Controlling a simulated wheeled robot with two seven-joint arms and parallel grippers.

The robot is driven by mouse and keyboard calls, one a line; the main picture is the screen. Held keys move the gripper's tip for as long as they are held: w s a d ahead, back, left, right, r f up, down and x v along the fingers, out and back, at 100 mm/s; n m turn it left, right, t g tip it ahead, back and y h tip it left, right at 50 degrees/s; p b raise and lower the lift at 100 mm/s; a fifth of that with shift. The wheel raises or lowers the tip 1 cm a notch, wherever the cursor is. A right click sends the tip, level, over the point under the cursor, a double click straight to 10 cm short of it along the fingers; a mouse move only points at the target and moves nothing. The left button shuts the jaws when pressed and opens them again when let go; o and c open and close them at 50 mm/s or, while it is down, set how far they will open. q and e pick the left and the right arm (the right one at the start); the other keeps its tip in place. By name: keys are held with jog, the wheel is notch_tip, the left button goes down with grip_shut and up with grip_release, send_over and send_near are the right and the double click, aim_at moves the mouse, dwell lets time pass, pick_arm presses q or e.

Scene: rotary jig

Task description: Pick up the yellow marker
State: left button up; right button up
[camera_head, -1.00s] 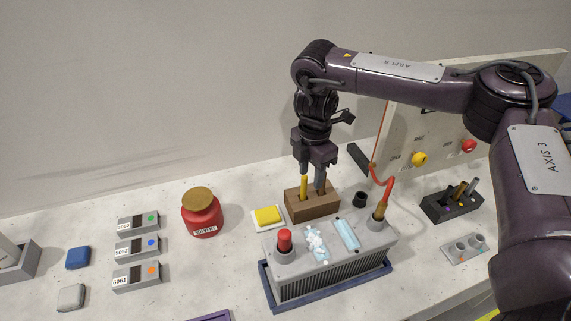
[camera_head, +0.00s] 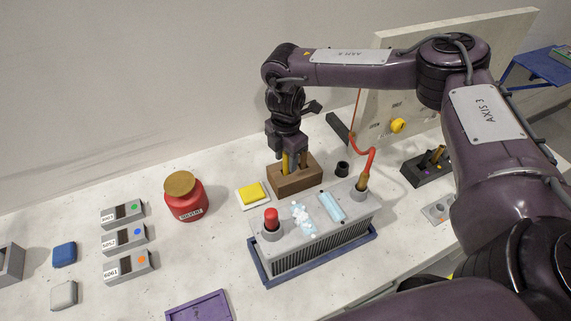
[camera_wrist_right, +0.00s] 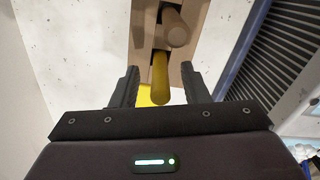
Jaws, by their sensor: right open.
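The yellow marker (camera_head: 286,165) stands upright in a brown wooden holder (camera_head: 296,182) on the bench. A grey-brown stick (camera_wrist_right: 177,28) stands in the other slot of that holder. My right gripper (camera_head: 290,157) is open, pointing down just above the holder at the marker's upper end. In the right wrist view the yellow marker (camera_wrist_right: 160,78) shows between the two spread fingers, with a gap on each side. I cannot tell exactly how deep it sits between them. My left gripper is not in view.
A grey finned box (camera_head: 315,235) with a red-capped post stands in a blue tray close to the holder. A yellow sponge-like block (camera_head: 251,191) and a red jar (camera_head: 185,197) are to the left. A small black cup (camera_head: 342,169) is to the right.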

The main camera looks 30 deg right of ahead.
grip_shut()
jog(key=shift+r, duration=0.15)
